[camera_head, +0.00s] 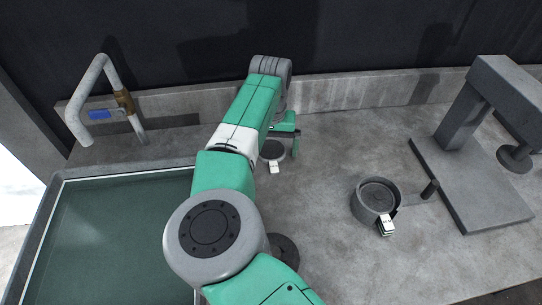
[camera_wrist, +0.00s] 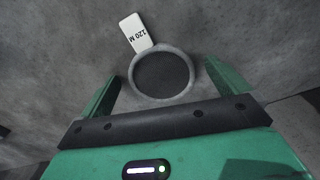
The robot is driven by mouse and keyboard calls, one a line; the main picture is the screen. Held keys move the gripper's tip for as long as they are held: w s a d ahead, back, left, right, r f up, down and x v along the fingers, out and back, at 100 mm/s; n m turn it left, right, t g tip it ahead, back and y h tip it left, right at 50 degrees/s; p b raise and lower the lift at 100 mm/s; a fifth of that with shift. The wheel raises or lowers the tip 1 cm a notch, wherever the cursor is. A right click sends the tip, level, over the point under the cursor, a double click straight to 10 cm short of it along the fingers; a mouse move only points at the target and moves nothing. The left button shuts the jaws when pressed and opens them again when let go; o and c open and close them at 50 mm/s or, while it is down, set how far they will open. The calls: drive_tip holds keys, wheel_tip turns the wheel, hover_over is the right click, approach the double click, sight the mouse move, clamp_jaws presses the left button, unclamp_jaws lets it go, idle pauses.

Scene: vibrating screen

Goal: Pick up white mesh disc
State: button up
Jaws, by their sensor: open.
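A round mesh disc (camera_wrist: 162,76) with a grey rim and dark mesh lies on the grey worktop. A white tab marked "120 M" (camera_wrist: 136,33) sticks out from its rim. The disc looks grey and dark rather than white. In the head view the disc (camera_head: 272,151) shows just beside my gripper (camera_head: 285,142), with its pale tab toward the camera. In the wrist view my gripper (camera_wrist: 161,72) is open, with one green finger on each side of the disc. The fingers look apart from the rim, and nothing is held. Their height above the worktop is hard to tell.
A round grey pan (camera_head: 364,207) with a handle and a white-green tag stands to the right. A grey stand (camera_head: 470,185) is farther right. A dark round piece (camera_head: 283,250) is partly hidden by my arm. A basin (camera_head: 120,240) and a tap (camera_head: 90,80) are at left.

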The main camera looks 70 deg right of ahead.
sight(271, 153)
drive_tip(key=shift+r, duration=0.1)
drive_tip(key=shift+c, duration=0.2)
drive_tip(key=c, duration=1)
drive_tip(key=shift+c, duration=0.2)
drive_tip(key=shift+r+p, duration=0.35)
drive_tip(key=r, duration=0.1)
drive_tip(key=r+p, duration=0.2)
drive_tip(key=shift+s+a+r, duration=0.1)
drive_tip(key=shift+s+a, duration=0.1)
drive_tip(key=shift+a, duration=0.05)
drive_tip(key=s+a+p, duration=0.1)
drive_tip(key=s+a, duration=0.2)
drive_tip(key=a, duration=0.1)
drive_tip(key=s+a+p, duration=0.2)
drive_tip(key=s+a, duration=0.1)
drive_tip(key=a, duration=0.1)
drive_tip(key=s+a+r+p, duration=0.1)
drive_tip(key=s+a+p, duration=0.1)
drive_tip(key=s+a, duration=0.1)
drive_tip(key=shift+s+a, duration=0.35)
drive_tip(key=shift+a, duration=0.1)
